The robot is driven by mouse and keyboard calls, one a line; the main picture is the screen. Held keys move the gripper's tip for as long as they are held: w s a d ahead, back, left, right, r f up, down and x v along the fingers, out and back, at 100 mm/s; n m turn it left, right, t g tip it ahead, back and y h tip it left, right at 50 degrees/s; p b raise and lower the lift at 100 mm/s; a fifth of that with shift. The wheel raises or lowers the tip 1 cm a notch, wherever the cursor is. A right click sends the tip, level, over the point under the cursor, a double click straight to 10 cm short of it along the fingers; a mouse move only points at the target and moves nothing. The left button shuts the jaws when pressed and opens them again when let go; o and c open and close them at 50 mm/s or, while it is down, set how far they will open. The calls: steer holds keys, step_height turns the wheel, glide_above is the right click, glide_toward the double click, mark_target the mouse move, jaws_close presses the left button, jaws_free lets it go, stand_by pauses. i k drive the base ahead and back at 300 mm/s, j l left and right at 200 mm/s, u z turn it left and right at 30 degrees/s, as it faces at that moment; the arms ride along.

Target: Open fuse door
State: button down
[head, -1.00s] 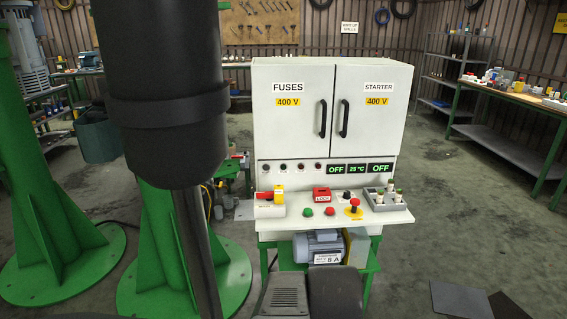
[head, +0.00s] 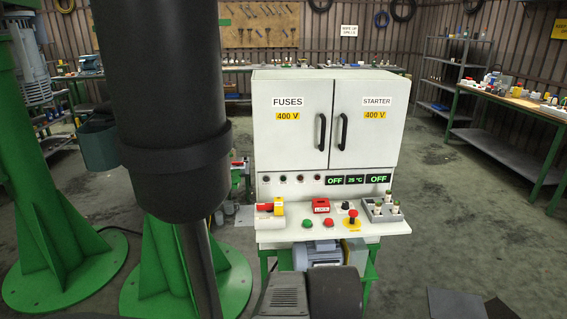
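The white fuse door (head: 288,140), labelled FUSES and 400 V, is the left door of the cabinet and is closed. Its black vertical handle (head: 322,132) is on its right edge. The starter door (head: 372,140), with its own black handle (head: 343,132), is closed beside it on the right. At the bottom centre are dark grey parts of my arm, in front of the cabinet stand. My gripper's fingers do not show in this view.
A panel shelf below the doors carries a red-yellow switch (head: 270,208), a red lock box (head: 321,205), buttons and a grey tray of fuses (head: 382,210). A green-legged workbench (head: 510,105) stands right. Floor right of the cabinet is mostly clear.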

mark_target(292, 118)
steer(key=i+l, duration=0.1)
steer(key=i, duration=0.4)
steer(key=i+u, duration=0.1)
steer(key=i, duration=0.4)
steer(key=i+l, duration=0.2)
steer(key=i, duration=0.35)
